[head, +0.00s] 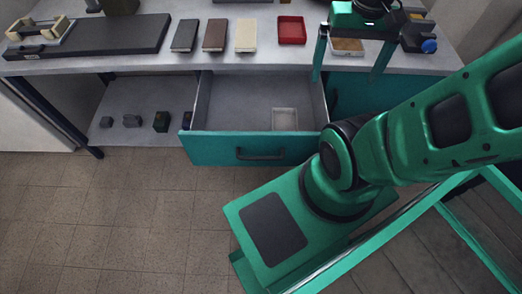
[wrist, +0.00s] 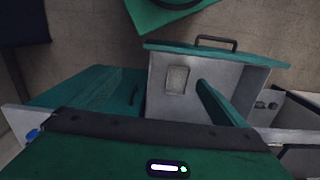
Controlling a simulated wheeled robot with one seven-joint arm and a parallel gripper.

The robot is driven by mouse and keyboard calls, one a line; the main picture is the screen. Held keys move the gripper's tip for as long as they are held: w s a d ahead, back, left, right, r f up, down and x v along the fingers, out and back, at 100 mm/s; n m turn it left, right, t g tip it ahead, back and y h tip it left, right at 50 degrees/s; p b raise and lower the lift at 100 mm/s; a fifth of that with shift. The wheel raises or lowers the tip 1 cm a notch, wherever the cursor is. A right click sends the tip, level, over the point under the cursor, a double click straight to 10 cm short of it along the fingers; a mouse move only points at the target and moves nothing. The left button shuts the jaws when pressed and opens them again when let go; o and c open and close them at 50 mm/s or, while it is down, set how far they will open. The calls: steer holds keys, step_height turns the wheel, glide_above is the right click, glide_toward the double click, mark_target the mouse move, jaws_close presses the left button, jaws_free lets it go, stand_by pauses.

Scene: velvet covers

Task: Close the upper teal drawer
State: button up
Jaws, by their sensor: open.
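The upper teal drawer (head: 215,149) is pulled well out from under the grey worktop, with a dark bar handle (head: 260,154) on its front. It also shows in the wrist view (wrist: 255,56), with its handle at the top. A small pale square tray (head: 285,119) lies inside it on the right. My gripper (head: 346,78) is open and empty, with its teal fingers spread over the worktop's front edge, above and behind the drawer's right side. One finger shows across the drawer in the wrist view. I cannot tell whether it touches anything.
The worktop (head: 125,63) holds a red tray (head: 291,30), several small books or boxes and a long black case (head: 90,38). A teal cabinet front (head: 365,95) stands right of the drawer. A low shelf (head: 140,135) with small objects is at left. Floor in front at left is clear.

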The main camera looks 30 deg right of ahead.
steer(key=c, duration=1.5)
steer(key=shift+s+r, duration=0.2)
steer(key=shift+s, duration=0.2)
steer(key=c, duration=0.5)
steer(key=shift+w+a+n, duration=0.25)
steer(key=shift+n, duration=0.35)
jaws_close()
steer(key=w+a+f+n+h, duration=0.1)
steer(key=w+a+f+n, duration=0.2)
steer(key=w+a+n, duration=0.5)
steer(key=w+a+f+n+h, duration=0.1)
steer(key=w+a+f+n, duration=0.1)
steer(key=w+a+n, duration=0.7)
steer(key=s+a+f+n+t, duration=0.1)
steer(key=s+a+f+n, duration=0.15)
steer(key=a+n, duration=0.5)
steer(key=s+a+f+n+t, duration=0.1)
steer(key=a+f+n, duration=0.35)
steer(key=a, duration=0.55)
steer(key=s+a+f+n+t, duration=0.1)
steer(key=s+a+f+n, duration=0.15)
steer(key=a+n, duration=0.45)
steer(key=w+d+f, duration=0.2)
steer(key=w+f, duration=0.3)
steer(key=f, duration=0.4)
steer(key=shift+w+d+f+m, duration=0.15)
steer(key=shift+w+f+m, duration=0.15)
steer(key=shift+w+m, duration=0.1)
